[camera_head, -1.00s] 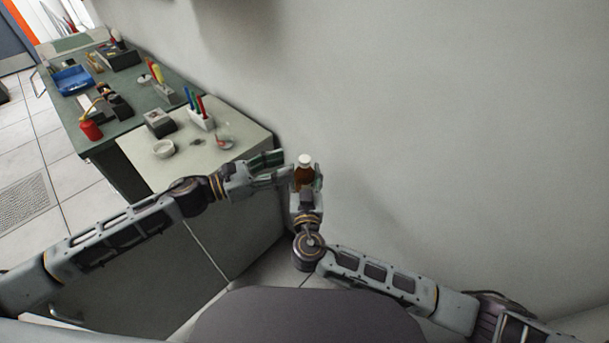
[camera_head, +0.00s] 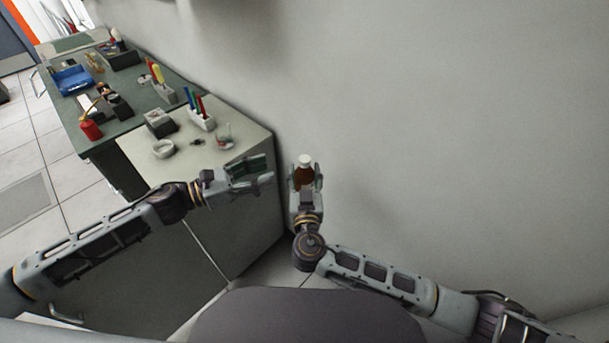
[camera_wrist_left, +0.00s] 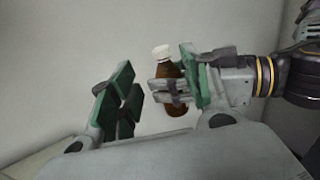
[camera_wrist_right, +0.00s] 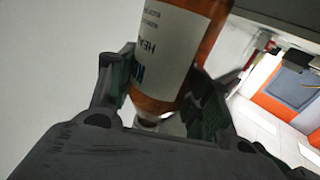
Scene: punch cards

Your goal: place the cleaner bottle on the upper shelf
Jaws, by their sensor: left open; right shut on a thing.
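The cleaner bottle (camera_head: 304,174) is brown with a white cap and stands roughly upright in my right gripper (camera_head: 305,182), off to the right of the cabinet. In the right wrist view the bottle (camera_wrist_right: 176,45) shows a white label and sits between both green-padded fingers, which are shut on it. My left gripper (camera_head: 256,171) is open and empty, just left of the bottle and apart from it. In the left wrist view the bottle (camera_wrist_left: 170,85) shows in the right gripper's fingers, beyond my open left fingers (camera_wrist_left: 155,100). The upper shelf cannot be made out.
A bare wall (camera_head: 430,120) fills the right.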

